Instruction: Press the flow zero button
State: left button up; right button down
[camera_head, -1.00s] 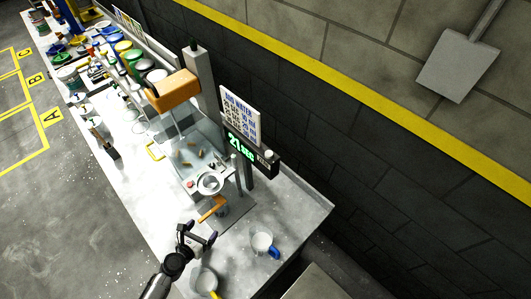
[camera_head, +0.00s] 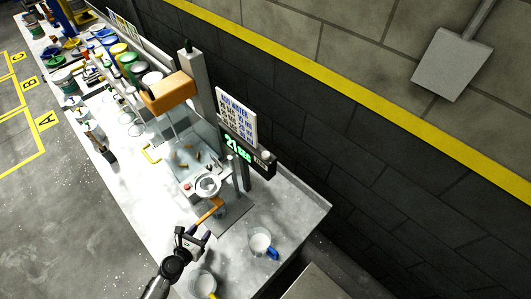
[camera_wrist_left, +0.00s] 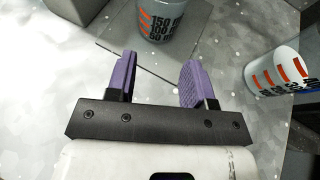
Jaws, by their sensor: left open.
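A dark timer box (camera_head: 240,150) with green digits that look like 21 SEC stands behind the bench station. A small pale round button (camera_head: 265,156) is at its right end; its label is too small to read, so I cannot tell if it is the flow zero button. My left gripper (camera_head: 193,236) is open and empty over the front of the bench, well below and left of the timer box. In the left wrist view its two purple fingers (camera_wrist_left: 155,78) are apart with nothing between them. My right gripper is not in view.
A blue-handled mug (camera_head: 260,240) and a yellow-handled cup (camera_head: 202,283) stand near my left gripper. Marked beakers (camera_wrist_left: 162,18) show in the wrist view.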

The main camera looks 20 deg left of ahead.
pick_arm(q)
grip_shut()
dwell(1.0)
